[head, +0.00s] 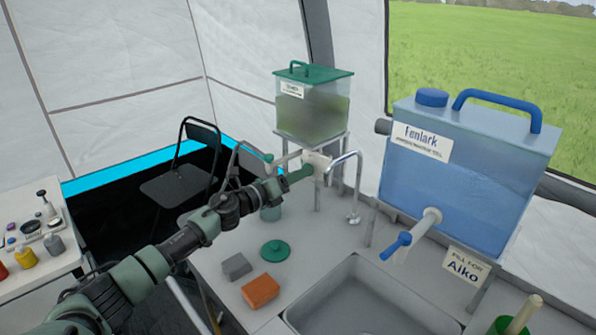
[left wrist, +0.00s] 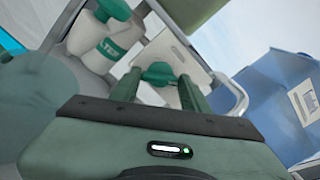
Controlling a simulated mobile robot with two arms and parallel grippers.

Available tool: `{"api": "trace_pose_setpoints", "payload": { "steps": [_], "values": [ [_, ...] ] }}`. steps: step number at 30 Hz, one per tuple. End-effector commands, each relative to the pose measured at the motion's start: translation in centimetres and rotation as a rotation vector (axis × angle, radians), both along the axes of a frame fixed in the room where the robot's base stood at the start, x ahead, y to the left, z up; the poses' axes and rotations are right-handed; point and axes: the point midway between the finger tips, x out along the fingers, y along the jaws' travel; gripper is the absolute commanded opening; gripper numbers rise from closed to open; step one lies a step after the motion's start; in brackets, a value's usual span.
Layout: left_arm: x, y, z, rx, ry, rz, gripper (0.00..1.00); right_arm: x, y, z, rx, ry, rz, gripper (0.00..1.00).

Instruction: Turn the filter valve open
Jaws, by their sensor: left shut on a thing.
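The filter valve's green handle (left wrist: 160,73) shows in the left wrist view, against a pale plate, between the two fingers of my left gripper (left wrist: 158,88). The left gripper is shut on this handle. In the head view my left gripper (head: 300,173) reaches the white filter fitting (head: 317,160) below the green-lidded tank (head: 312,108), and its fingers hide the handle there. A white body lettered "LTER" (left wrist: 108,48) with a green top is beside the handle in the left wrist view. My right gripper is in neither view.
A blue water tank (head: 455,180) with a blue-handled tap (head: 396,246) stands right, above the sink (head: 360,300). A grey block (head: 237,266), an orange block (head: 260,290) and a green lid (head: 275,250) lie on the counter. A curved metal spout (head: 355,185) is close right of the gripper.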

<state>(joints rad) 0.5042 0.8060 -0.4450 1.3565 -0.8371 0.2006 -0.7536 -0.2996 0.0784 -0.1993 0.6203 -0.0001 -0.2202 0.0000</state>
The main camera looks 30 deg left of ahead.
Motion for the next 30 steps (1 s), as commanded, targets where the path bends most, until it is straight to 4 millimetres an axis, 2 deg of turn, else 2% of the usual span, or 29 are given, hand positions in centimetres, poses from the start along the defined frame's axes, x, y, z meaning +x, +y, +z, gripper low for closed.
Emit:
{"api": "trace_pose_setpoints", "payload": {
  "steps": [18,30],
  "values": [
    [0.1,0.2,0.4,-0.548,0.188,0.004,0.05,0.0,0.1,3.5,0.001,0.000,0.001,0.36],
    [0.1,0.2,0.2,-0.798,0.275,0.004,0.05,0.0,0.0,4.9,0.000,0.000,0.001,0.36]
  ]
}}
